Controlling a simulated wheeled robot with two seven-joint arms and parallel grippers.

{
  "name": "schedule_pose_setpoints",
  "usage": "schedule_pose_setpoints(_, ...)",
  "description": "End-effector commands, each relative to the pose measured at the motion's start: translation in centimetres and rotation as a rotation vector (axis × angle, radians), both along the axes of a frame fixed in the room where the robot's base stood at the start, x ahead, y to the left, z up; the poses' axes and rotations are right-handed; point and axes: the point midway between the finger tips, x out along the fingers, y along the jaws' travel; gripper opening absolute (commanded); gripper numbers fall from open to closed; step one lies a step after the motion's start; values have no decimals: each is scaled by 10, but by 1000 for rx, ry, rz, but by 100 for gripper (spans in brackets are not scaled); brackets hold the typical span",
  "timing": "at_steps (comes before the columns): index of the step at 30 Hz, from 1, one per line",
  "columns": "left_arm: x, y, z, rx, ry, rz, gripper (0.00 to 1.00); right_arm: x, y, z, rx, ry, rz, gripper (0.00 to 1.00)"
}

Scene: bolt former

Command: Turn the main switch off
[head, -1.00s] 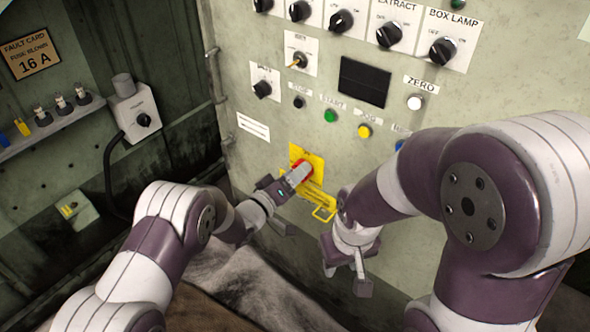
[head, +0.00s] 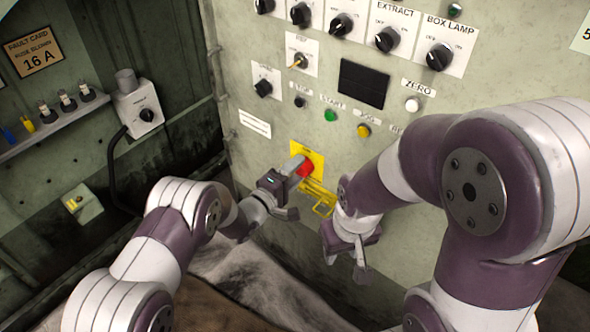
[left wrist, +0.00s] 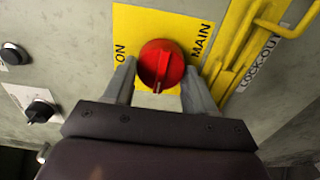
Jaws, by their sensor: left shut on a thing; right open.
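The main switch is a round red knob (head: 306,169) on a yellow plate (head: 299,148) low on the green panel. In the left wrist view the red knob (left wrist: 161,66) shows its raised ridge running nearly up and down the picture, between the words ON and MAIN. My left gripper (head: 298,165) is shut on the knob, with one grey finger on each side of it in the left wrist view (left wrist: 160,72). My right gripper (head: 364,262) is open and empty, in front of the panel, lower right of the switch.
A yellow lock-out bracket (head: 319,197) sits right beside the switch. Above are START (head: 330,115) and yellow (head: 363,131) buttons, a dark display (head: 363,83) and several black rotary knobs. A shelf with fuses (head: 50,121) is at left.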

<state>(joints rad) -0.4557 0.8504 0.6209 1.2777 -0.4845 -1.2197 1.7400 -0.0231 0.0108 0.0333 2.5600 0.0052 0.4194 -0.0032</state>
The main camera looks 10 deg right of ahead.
Motion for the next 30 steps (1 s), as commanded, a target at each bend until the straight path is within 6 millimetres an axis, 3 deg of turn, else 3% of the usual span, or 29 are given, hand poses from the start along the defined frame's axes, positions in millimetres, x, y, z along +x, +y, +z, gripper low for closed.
schedule_pose_setpoints(17, 0, 0, -1, -16, 22, 1, 25, 0, 0, 1, 0, 0, 0, 43)
schedule_pose_setpoints(18, 0, 0, -1, -16, 22, 1, 69, 0, 0, 1, 0, 0, 0, 43)
schedule_pose_setpoints(19, 0, 0, -1, -16, 22, 1, 78, 0, 0, 1, 0, 0, 0, 43)
schedule_pose_setpoints(30, -5, 7, 1, -14, 21, 1, 79, 0, 0, 4, 0, 0, 0, 43)
